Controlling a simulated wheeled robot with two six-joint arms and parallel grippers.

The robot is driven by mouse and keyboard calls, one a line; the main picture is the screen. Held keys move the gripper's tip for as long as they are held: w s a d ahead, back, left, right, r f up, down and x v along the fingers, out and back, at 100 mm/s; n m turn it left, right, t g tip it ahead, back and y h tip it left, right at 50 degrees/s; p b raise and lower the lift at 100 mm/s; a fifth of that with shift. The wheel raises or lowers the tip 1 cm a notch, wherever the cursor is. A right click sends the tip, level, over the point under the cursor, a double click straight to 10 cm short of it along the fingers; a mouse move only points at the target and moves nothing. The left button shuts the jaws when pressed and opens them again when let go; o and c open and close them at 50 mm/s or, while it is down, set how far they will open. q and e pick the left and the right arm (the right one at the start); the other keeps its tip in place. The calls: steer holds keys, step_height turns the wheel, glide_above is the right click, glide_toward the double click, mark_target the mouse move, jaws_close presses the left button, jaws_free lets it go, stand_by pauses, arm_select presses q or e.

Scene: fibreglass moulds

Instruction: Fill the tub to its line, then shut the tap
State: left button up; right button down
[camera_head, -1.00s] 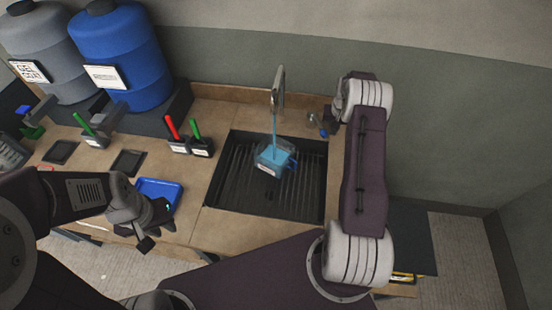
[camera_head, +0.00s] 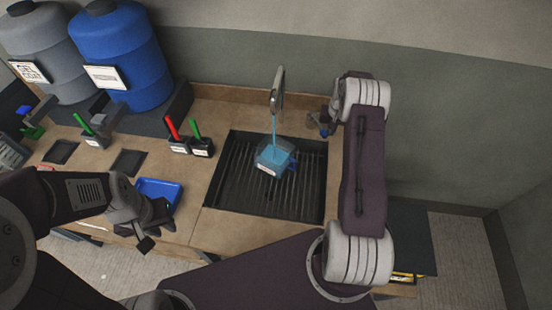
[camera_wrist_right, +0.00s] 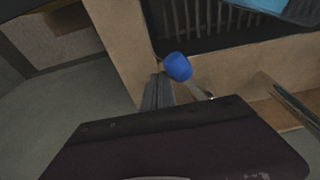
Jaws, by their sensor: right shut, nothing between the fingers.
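The translucent blue tub (camera_head: 274,158) stands in the black ribbed sink under the tap (camera_head: 278,90). A thin blue stream (camera_head: 274,126) runs from the spout into it. Its fill line and exact level are too small to read. The tap's blue knob (camera_wrist_right: 178,66) is close in the right wrist view, right beside my right gripper's fingers (camera_wrist_right: 158,92). My right gripper (camera_head: 319,121) is shut and empty at the sink's back right corner. My left gripper (camera_head: 152,226) hovers by the blue tray; its jaw opening is unclear.
The black sink (camera_head: 235,185) is set into the tan counter. A blue tray (camera_head: 158,188) lies left of it. Red-handled (camera_head: 172,128) and green-handled (camera_head: 196,130) tools stand in holders behind. A blue drum (camera_head: 120,55) and a grey drum (camera_head: 45,55) stand at the back left.

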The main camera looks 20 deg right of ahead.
mark_target(324, 130)
steer(key=shift+a, duration=1.55)
steer(key=shift+w, duration=0.1)
steer(key=shift+w+a, duration=0.25)
steer(key=shift+a, duration=0.6)
steer(key=r+p, duration=0.2)
steer(key=d+r+p, duration=0.1)
steer(key=r+p, duration=0.1)
steer(key=r, duration=0.1)
steer(key=s+r+p, duration=0.1)
steer(key=r+p, duration=0.1)
steer(key=r, duration=0.1)
steer(key=shift+d+r, duration=0.1)
steer(key=shift+d, duration=0.3)
